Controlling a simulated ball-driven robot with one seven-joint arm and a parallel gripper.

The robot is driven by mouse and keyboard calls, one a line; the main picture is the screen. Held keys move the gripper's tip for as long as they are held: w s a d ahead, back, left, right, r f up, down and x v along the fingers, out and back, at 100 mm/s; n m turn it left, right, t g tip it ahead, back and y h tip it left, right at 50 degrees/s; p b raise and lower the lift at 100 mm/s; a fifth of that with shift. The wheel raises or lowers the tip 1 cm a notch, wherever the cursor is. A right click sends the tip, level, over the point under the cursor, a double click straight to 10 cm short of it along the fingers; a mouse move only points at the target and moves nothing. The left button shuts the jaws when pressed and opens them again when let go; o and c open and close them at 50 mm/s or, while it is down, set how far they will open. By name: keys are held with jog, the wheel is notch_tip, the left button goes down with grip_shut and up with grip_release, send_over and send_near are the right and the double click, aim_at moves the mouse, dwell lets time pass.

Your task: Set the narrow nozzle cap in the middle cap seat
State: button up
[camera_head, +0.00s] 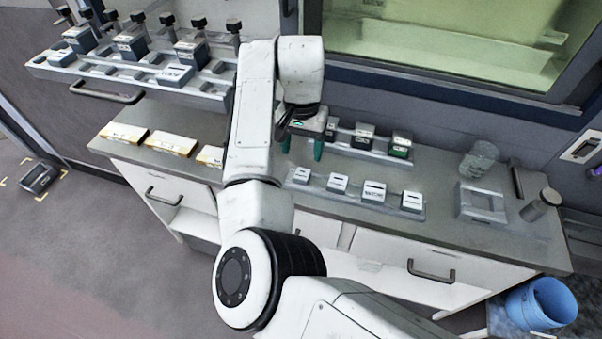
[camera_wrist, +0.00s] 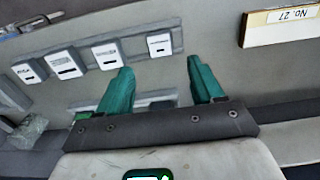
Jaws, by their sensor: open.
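My gripper (camera_head: 302,148) is over the bench, between the front rail and the back rail, its two green fingers apart with nothing visible between them. It also shows open in the wrist view (camera_wrist: 159,66). Several white caps with dark markings sit in a row on the grey front rail (camera_head: 281,184); among them are a left one (camera_head: 301,174) and a right one (camera_head: 412,201). The row shows in the wrist view too, with one cap (camera_wrist: 159,44) beyond the fingers. I cannot tell which cap is the narrow nozzle cap, or which place is the middle cap seat.
Dark blocks, one green-fronted (camera_head: 400,144), stand on the back rail. A raised shelf (camera_head: 60,66) at left carries blocks and black-knobbed posts. Yellow-edged label plates (camera_head: 172,144) lie on the bench. A glass jar (camera_head: 479,160), grey frame (camera_head: 481,203) and cylinder (camera_head: 541,205) stand right.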

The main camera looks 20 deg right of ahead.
aim_at(302, 173)
notch_tip(302, 173, down, 6)
jog(key=b, duration=0.5)
jog(key=shift+f+b, duration=0.45)
jog(key=shift+f, duration=0.9)
jog(key=c, duration=1.1)
notch_tip(302, 173, up, 6)
jog(key=p, duration=0.5)
jog(key=shift+c, duration=0.2)
jog(key=shift+r+p, duration=1.55)
jog(key=shift+p, duration=0.4)
